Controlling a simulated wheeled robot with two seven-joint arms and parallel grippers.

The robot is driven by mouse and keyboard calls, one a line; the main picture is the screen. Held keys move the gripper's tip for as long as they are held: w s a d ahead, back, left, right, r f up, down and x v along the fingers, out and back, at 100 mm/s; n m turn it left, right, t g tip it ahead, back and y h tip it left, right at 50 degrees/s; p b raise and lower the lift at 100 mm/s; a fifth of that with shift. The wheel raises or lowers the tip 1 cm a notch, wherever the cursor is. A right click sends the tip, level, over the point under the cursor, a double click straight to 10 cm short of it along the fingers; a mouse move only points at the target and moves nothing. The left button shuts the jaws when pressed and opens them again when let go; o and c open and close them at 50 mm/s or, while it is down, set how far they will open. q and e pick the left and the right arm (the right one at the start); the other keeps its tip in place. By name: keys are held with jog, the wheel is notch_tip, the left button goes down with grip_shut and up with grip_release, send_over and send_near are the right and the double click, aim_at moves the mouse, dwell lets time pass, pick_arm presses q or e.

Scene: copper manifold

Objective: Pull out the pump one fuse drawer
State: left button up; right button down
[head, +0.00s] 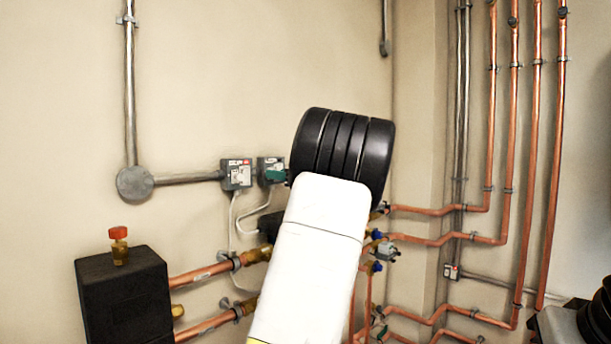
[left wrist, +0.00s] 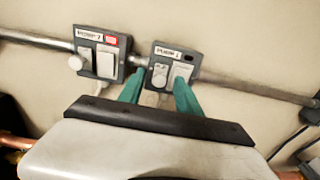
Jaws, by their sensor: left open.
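Two small grey electrical units sit side by side on the wall. The right-hand unit (head: 264,163) has a label that seems to read pump 1; in the left wrist view (left wrist: 175,52) its face shows pale panels, one likely the fuse drawer (left wrist: 160,74). The left-hand unit (head: 237,172) has a red indicator; it also shows in the left wrist view (left wrist: 110,38) with a round knob. My left gripper (head: 275,175) has green fingers, open, in front of the right-hand unit. In the left wrist view the fingertips (left wrist: 161,78) lie either side of its left panel; contact cannot be told. My right gripper is not seen.
Grey conduit (head: 185,178) runs left from the units to a round junction box (head: 135,184). White cables (head: 233,215) hang below. Copper pipes (head: 210,273) and a black box (head: 123,297) with a red-topped valve (head: 118,235) stand lower left. More copper pipes (head: 525,200) rise at right.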

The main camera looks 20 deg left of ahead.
pick_arm(q)
jog(key=shift+c, duration=0.4)
grip_shut()
